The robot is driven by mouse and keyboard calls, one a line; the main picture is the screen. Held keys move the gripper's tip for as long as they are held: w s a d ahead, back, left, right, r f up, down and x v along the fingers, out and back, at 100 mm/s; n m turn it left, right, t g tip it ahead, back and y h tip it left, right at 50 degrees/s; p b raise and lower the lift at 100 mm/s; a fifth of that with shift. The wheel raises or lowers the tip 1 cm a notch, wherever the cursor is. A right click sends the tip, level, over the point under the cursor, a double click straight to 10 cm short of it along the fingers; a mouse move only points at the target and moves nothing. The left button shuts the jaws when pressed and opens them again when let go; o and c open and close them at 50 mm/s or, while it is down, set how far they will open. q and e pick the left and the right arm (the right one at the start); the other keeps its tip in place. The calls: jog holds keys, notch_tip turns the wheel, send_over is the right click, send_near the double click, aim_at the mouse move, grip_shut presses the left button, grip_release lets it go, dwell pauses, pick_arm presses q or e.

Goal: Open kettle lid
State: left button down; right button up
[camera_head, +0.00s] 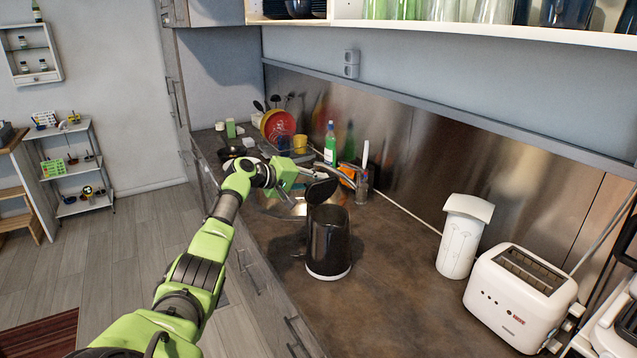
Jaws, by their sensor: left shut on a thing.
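A dark kettle (329,245) with a pale base stands upright on the brown counter. Its lid (321,190) is tilted up above the left back of the kettle's rim, and the kettle's top looks open. My left arm comes in from the lower left. My left gripper (303,174) is at the raised lid and shut on it. The exact contact between the fingers and the lid is small and partly hidden. My right gripper is not in view.
A white container (463,236) and a white toaster (521,296) stand right of the kettle. Behind it are the sink, a green bottle (330,144) and a drying rack with dishes. A shelf with glasses overhangs at the top. The counter in front of the kettle is clear.

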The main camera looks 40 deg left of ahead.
pick_arm(q)
jog(key=shift+a, duration=0.1)
dwell(0.3)
jog(key=c, duration=2)
grip_release()
jog(key=v, duration=1.2)
